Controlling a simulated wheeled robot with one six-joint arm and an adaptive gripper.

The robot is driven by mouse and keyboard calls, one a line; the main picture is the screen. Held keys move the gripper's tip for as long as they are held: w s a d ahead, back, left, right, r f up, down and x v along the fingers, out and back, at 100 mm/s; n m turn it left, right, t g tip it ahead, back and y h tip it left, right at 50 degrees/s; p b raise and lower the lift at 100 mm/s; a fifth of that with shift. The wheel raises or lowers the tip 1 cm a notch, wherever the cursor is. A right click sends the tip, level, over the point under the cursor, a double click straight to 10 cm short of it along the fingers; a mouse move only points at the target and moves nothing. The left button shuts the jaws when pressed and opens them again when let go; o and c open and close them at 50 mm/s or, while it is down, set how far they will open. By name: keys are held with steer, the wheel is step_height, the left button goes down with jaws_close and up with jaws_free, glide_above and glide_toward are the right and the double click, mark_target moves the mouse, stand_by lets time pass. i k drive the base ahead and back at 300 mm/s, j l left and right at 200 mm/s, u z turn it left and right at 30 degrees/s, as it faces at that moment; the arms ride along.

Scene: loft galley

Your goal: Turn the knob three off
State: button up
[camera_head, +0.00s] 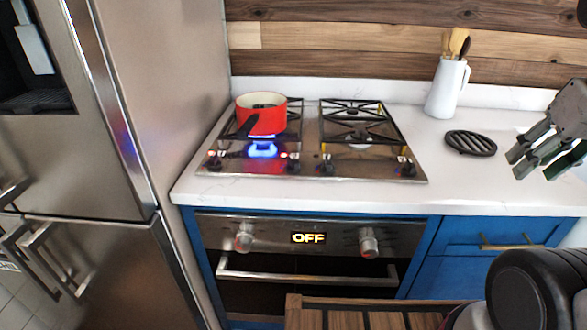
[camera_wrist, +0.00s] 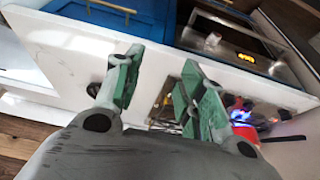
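The gas cooktop (camera_head: 312,170) is set in the white counter, with several dark knobs along its front edge: far left (camera_head: 214,163), left of centre (camera_head: 293,162), right of centre (camera_head: 327,165) and far right (camera_head: 407,168). No knob numbers are legible. A blue flame (camera_head: 262,151) burns at the front left burner below a red pot (camera_head: 262,122). The flame also shows in the wrist view (camera_wrist: 238,103). My gripper (camera_head: 533,163) is above the counter at the right, well away from the knobs. In the wrist view its green-padded fingers (camera_wrist: 160,78) are apart and empty.
A dark round trivet (camera_head: 470,142) and a white utensil jug (camera_head: 446,88) stand right of the cooktop. The oven (camera_head: 308,238) below reads OFF. A steel fridge (camera_head: 140,120) is at the left. A slatted wooden surface (camera_head: 345,320) is in front. The front counter strip is clear.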

mark_target(294, 166)
steer(key=j, duration=0.95)
steer(key=i+j, duration=0.1)
steer(key=j, duration=0.85)
